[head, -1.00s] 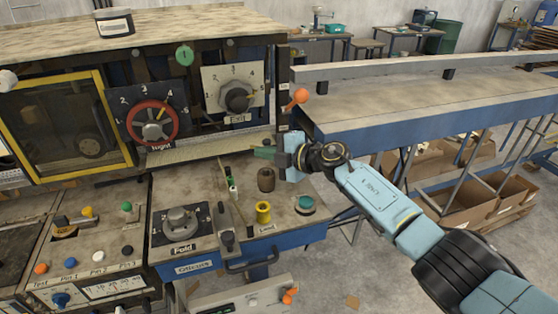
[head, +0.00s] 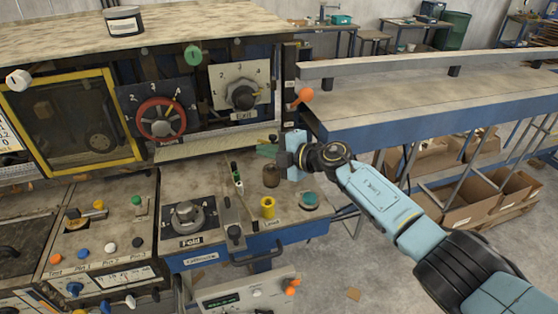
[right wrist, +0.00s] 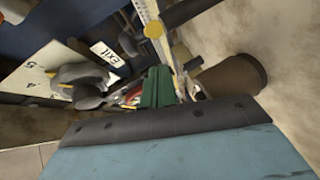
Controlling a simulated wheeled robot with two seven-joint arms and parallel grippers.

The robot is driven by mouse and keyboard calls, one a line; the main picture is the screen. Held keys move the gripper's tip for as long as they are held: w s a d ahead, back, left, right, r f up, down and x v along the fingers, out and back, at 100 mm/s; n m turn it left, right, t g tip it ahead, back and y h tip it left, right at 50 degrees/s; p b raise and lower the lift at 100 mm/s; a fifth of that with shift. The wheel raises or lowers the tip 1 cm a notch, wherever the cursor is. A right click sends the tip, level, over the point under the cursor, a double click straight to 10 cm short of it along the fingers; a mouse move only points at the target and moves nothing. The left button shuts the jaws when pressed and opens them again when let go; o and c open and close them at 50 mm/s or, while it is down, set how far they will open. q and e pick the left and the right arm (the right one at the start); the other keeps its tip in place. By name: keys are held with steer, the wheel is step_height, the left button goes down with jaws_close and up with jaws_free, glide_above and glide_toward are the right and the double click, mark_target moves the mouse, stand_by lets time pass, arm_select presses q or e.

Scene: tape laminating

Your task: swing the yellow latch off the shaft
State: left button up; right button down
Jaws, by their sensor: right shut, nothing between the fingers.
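My right gripper (head: 267,150) is over the back right of the machine's work surface, its green fingertips shut and empty, pointing left. The fingertips also show in the right wrist view (right wrist: 157,88). There a yellow knob (right wrist: 154,30) sits on a pale marked strip, beside a dark rod (right wrist: 188,10) that may be the shaft. I cannot tell whether this knob belongs to the yellow latch. In the head view my gripper and the clutter hide that area, and no latch shows clearly on a shaft. My left gripper is not in view.
A brown cylinder (head: 271,176) stands just below my right gripper. A yellow hollow cylinder (head: 267,208) and a teal button (head: 309,199) are in front. The exit dial (head: 243,95) is on the panel behind. An orange knob (head: 305,96) is close by on the right.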

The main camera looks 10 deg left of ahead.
steer(key=shift+s+a+r+p, duration=0.15)
steer(key=shift+s+r+p, duration=0.2)
steer(key=shift+s+p, duration=0.2)
steer(key=shift+s+a+r+p, duration=0.15)
steer(key=shift+s+r+p, duration=0.15)
steer(key=shift+s+p, duration=0.15)
steer(key=shift+s+d+r+p, duration=0.1)
steer(key=shift+s+d+p, duration=0.3)
steer(key=shift+s, duration=0.2)
steer(key=shift+s+d+r+p, duration=0.1)
steer(key=shift+s+d+p, duration=0.15)
steer(key=shift+s+p, duration=0.25)
steer(key=shift+s+d, duration=0.3)
steer(key=s+d+r, duration=0.1)
steer(key=s+d, duration=0.1)
steer(key=s, duration=0.3)
steer(key=shift+s+d+r, duration=0.25)
steer(key=shift+s+d, duration=0.1)
steer(key=shift+s, duration=0.05)
